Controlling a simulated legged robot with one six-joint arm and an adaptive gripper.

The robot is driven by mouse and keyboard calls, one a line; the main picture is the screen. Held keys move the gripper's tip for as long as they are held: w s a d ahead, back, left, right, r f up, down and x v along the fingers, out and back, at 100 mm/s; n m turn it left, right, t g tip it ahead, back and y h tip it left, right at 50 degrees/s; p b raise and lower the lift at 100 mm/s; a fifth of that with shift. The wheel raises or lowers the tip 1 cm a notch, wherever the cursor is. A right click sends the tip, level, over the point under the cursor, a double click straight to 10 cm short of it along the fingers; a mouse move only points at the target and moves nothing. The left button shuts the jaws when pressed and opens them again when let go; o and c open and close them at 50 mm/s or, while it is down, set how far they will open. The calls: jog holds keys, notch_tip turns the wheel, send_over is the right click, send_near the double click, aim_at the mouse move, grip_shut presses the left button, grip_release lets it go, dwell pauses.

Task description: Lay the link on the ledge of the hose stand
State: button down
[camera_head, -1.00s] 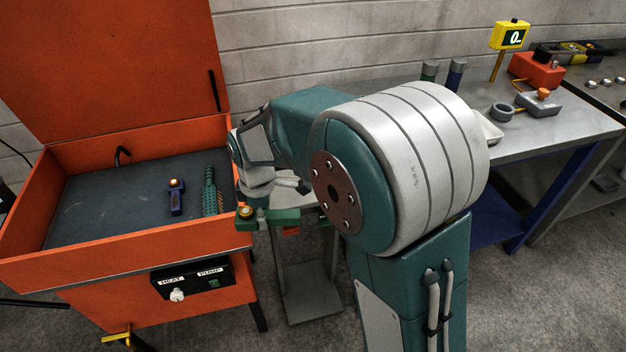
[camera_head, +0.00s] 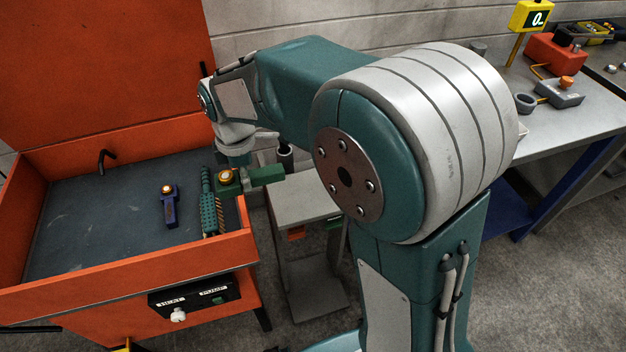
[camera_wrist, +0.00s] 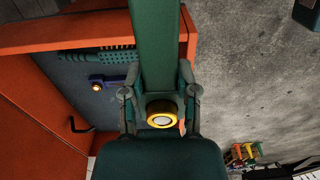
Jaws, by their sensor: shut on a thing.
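My gripper (camera_head: 236,163) is shut on a green link (camera_head: 266,175), a bar with a gold round bushing at one end. In the head view the link lies about level over the right rim of the orange tank (camera_head: 130,283). In the wrist view the gripper (camera_wrist: 161,98) has a finger on each side of the link (camera_wrist: 157,45), near the bushing. A small grey stand (camera_head: 300,205) is right of the tank, partly behind my arm. I cannot tell whether it is the hose stand, and I see no clear ledge.
Inside the tank lie a blue link (camera_head: 169,208) and a green brush (camera_head: 209,205). A bent black spout (camera_head: 106,157) rises at the back. The orange lid (camera_head: 100,70) stands open. A grey bench (camera_head: 560,125) with a yellow display (camera_head: 531,17) is at right.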

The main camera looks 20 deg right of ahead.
jog(key=w+d+f, duration=0.2)
jog(key=d+f, duration=0.2)
jog(key=d, duration=0.4)
send_over(303, 194)
jog(key=a, duration=0.1)
notch_tip(303, 194, down, 4)
jog(key=shift+s+f, duration=0.15)
jog(key=shift+f, duration=0.1)
jog(key=shift+d+f, duration=0.2)
jog(key=shift+f, duration=0.2)
jog(key=shift+d+f, duration=0.15)
jog(key=shift+f, duration=0.75)
jog(key=shift+d+f, duration=0.15)
jog(key=shift+f, duration=0.7)
jog(key=shift+f, duration=0.1)
jog(key=shift+c, duration=1.8)
grip_release()
